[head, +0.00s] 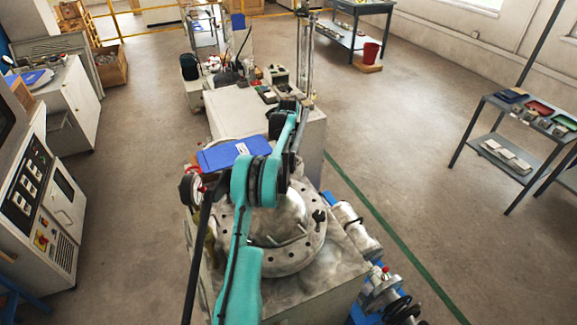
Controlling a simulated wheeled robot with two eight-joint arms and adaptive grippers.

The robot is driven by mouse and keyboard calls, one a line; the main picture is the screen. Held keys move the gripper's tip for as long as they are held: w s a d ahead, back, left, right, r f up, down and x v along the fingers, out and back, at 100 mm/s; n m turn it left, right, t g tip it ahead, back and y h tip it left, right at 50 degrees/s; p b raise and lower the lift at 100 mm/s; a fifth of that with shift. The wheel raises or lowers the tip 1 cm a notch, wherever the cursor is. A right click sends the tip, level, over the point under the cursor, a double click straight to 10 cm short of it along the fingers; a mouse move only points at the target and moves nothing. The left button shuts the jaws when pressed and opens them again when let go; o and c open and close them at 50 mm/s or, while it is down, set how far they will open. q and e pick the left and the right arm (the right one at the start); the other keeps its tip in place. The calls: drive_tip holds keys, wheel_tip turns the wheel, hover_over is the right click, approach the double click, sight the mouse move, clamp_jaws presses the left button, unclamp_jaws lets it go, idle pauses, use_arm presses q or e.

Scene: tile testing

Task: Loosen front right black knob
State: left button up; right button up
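A round grey metal flange (290,262) with bolt holes lies on a box-shaped machine in the lower middle. A small black knob (319,215) stands upright at its right edge. Another dark knob-like part (191,188) shows at the left of the machine, partly behind a black bar. A teal arm of mine, seemingly the left, rises from the bottom edge and crosses over the flange. Its dark far end, likely my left gripper (284,118), is beyond the flange, away from the black knob; its fingers are too small and overlapped to read. My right gripper is not seen.
A blue clipboard-like panel (236,154) lies behind the flange. A pale cabinet (235,108) with small items stands beyond. Metal cylinders (380,290) stick out at the machine's right. A control cabinet (38,195) is at left.

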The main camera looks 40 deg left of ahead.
use_arm(q)
drive_tip(key=n+p, duration=0.1)
drive_tip(key=n, duration=0.2)
drive_tip(key=shift+n, duration=0.4)
drive_tip(key=n+p, duration=0.1)
drive_tip(key=n, duration=0.3)
drive_tip(key=shift+n, duration=0.3)
drive_tip(key=n, duration=0.4)
drive_tip(key=shift+n+p, duration=0.3)
drive_tip(key=shift+p, duration=0.1)
drive_tip(key=n, duration=0.4)
drive_tip(key=shift+n, duration=0.4)
drive_tip(key=o, duration=1.2)
